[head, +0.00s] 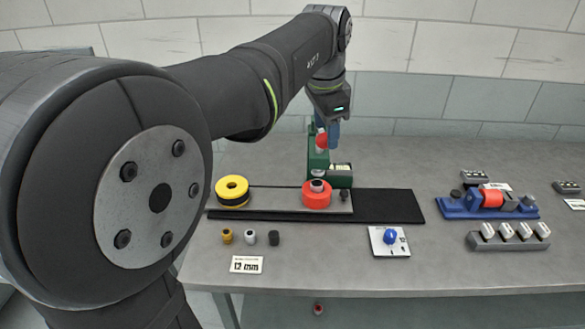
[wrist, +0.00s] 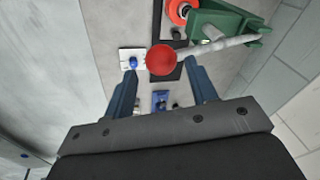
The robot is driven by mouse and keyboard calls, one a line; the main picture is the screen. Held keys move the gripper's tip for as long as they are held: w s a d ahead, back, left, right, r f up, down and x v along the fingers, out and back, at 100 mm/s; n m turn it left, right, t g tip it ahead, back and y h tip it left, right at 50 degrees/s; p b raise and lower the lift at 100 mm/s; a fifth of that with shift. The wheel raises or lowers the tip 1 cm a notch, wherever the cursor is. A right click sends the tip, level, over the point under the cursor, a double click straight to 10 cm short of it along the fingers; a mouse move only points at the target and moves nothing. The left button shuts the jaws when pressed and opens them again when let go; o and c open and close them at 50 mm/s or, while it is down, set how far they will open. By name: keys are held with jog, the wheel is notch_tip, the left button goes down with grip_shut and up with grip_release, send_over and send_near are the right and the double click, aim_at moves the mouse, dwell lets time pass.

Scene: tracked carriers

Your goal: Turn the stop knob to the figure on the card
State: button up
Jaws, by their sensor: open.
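The stop knob (head: 390,237) is blue and sits on a white square plate (head: 376,249) at the table's front middle. Its markings are too small to read. It also shows in the wrist view (wrist: 133,62), near the left fingertip. The white card (head: 246,265) at the front left reads 12 mm. My gripper (head: 333,134) is open, high behind the knob, by the green press (head: 318,165). In the wrist view my open fingers (wrist: 162,71) stand either side of the press lever's red ball (wrist: 160,60); I cannot tell whether they touch it.
A yellow ring (head: 232,190) and an orange-red ring (head: 316,194) sit on a grey rail before the press. Three small bushings (head: 250,237) stand near the card. A blue fixture (head: 460,208) and a grey rack (head: 508,240) are right. Table around the knob plate is clear.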

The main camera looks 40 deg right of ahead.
jog(key=s+d+f+m+y, duration=0.1)
jog(key=s+d+f, duration=0.6)
jog(key=d, duration=0.2)
jog(key=g+y, duration=0.1)
jog(key=y, duration=0.1)
send_near(392, 233)
jog(key=shift+m, duration=0.4)
jog(key=f, duration=0.9)
jog(key=shift+w+a+f, duration=0.1)
jog(key=shift+a, duration=0.1)
jog(key=c, duration=1)
